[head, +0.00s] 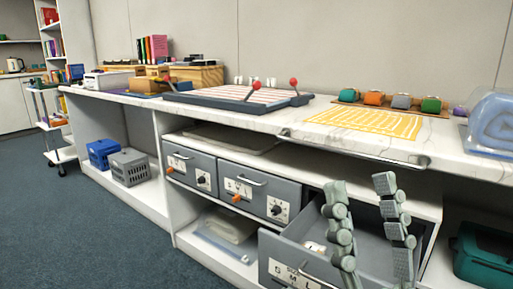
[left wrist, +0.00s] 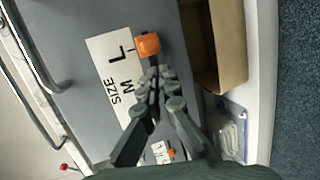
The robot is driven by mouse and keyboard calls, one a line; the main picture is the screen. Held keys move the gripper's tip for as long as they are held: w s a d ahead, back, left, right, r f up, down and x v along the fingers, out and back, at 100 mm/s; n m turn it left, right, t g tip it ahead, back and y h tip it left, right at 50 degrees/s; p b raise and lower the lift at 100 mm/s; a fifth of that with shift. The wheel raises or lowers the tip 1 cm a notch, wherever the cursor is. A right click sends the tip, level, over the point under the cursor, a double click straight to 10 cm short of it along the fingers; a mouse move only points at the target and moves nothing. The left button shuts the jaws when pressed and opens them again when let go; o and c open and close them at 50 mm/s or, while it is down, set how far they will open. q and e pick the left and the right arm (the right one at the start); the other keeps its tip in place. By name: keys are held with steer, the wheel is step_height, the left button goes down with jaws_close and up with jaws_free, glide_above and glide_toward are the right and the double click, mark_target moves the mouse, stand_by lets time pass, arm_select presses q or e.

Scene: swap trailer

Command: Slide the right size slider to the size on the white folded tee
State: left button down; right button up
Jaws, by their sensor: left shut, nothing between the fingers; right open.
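In the left wrist view, an orange slider (left wrist: 148,43) sits beside the L of a white label (left wrist: 113,75) reading SIZE, M and L on a grey front. My left gripper (left wrist: 153,80) is shut and empty, its fingertips just below the slider in the picture; contact cannot be told. It is not seen in the head view. My right gripper (head: 360,184) is open and empty in front of an open grey drawer (head: 283,245), whose front label (head: 290,274) shows SIZE, S, M and L.
Two shut grey drawers (head: 255,176) with dark knobs and orange parts are left of the open one. The marble counter (head: 300,117) above holds a lever board (head: 235,97) and a yellow printed sheet (head: 370,121). A metal rail (head: 350,152) runs along its edge.

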arm_select(q)
steer(key=s+a+p, duration=0.4)
steer(key=s+a, duration=0.2)
steer(key=s, duration=0.1)
steer(key=shift+s+a, duration=0.3)
stand_by(0.3)
